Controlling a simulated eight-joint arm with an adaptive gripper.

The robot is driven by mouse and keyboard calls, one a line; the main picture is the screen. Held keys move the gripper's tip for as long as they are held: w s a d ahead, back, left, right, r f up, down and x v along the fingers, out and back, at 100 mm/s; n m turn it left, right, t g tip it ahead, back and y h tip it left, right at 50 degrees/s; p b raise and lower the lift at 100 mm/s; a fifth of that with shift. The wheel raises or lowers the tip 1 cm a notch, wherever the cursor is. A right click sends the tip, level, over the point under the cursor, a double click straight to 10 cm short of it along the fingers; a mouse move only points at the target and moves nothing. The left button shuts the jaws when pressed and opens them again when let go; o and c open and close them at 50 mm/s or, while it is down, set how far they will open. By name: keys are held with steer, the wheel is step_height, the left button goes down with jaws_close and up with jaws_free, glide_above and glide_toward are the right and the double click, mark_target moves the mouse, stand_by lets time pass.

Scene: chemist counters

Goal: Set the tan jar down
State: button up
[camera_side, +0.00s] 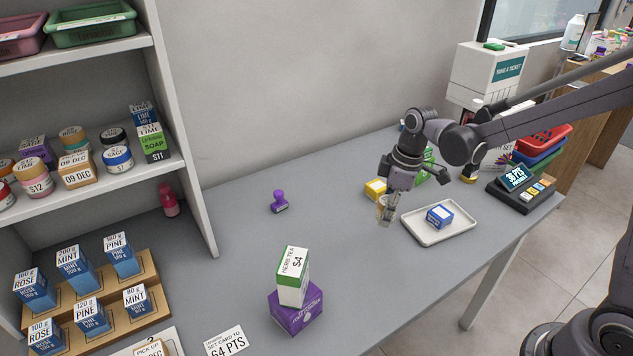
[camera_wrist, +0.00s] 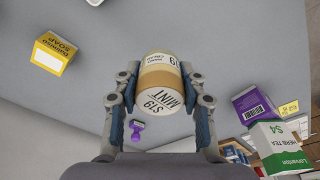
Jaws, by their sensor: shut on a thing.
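The tan jar (camera_wrist: 160,84) is in my gripper (camera_wrist: 160,100), between its two fingers in the wrist view. In the side view my gripper (camera_side: 388,208) points down over the grey counter, left of the white tray, with the jar (camera_side: 382,203) partly hidden by the fingers. I cannot tell from the side view whether the jar touches the counter.
A blue box (camera_side: 440,216) lies on the white tray (camera_side: 427,240). A yellow soap box (camera_side: 375,189) is close behind my gripper. A purple stamp (camera_side: 280,201) and a tea box (camera_side: 293,276) on a purple box (camera_side: 296,312) stand left. Counter between them is clear.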

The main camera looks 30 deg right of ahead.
glide_above(356, 244)
steer(key=f, duration=0.3)
steer(key=shift+s+d+f, duration=0.2)
steer(key=shift+s+f, duration=0.05)
steer(key=shift+s, duration=0.05)
steer(key=shift+f, duration=2)
steer(key=shift+f, duration=0.1)
steer(key=o, duration=1.2)
